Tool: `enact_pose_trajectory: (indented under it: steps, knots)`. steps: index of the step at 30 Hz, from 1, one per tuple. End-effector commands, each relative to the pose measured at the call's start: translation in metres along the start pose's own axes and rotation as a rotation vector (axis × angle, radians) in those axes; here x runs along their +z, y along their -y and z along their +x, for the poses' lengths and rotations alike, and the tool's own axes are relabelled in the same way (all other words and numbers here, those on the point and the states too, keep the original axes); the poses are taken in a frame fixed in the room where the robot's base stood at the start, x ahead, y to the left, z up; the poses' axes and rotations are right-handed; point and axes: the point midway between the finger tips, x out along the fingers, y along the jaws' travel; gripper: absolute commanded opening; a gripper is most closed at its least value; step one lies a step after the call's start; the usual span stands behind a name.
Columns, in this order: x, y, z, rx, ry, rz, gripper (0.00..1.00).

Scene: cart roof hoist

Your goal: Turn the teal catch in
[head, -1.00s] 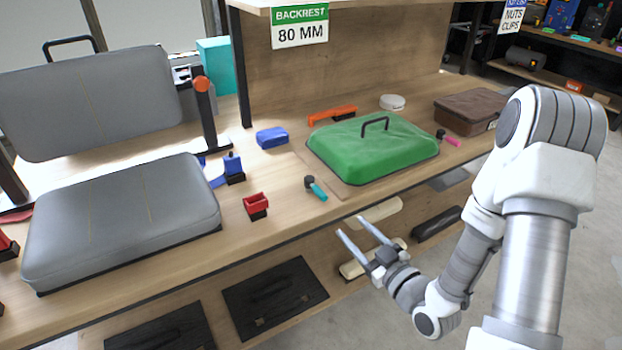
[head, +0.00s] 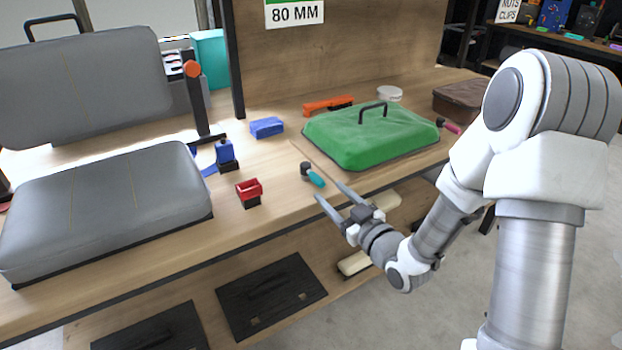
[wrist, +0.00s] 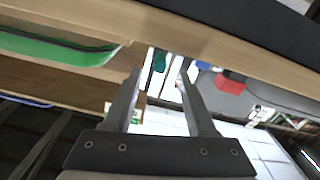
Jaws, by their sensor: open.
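The teal catch (head: 316,179) is a short teal lever on a dark round pivot. It sits on the wooden bench near its front edge, just left of the green lid (head: 372,140), and points toward the lower right. It also shows in the wrist view (wrist: 159,62), beyond and between the fingers. My gripper (head: 330,193) is open and empty, with its fingers just in front of the bench edge, close to the catch. In the wrist view my gripper (wrist: 160,80) has its two fingers spread apart. I cannot tell the exact gap to the catch.
A red holder (head: 249,190) and a blue clamp (head: 226,156) stand left of the catch, beside the grey cushion (head: 110,210). A pink catch (head: 449,126) is at the lid's right. A blue block (head: 267,127) lies behind. A lower shelf (head: 270,292) runs below.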

Motion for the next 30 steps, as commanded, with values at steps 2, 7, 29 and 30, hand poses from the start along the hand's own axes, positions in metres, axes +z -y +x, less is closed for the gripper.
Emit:
enact_pose_trajectory:
  steps: [2, 7, 29, 30]
  knots:
    - [0.000, 0.001, 0.019, -0.003, -0.004, 0.000, 0.57]
    - [0.001, 0.002, 0.055, -0.003, -0.003, 0.000, 0.57]
    - [0.000, 0.000, 0.096, 0.000, 0.001, 0.001, 0.46]
    - [0.000, 0.000, 0.096, 0.000, 0.001, 0.001, 0.39]
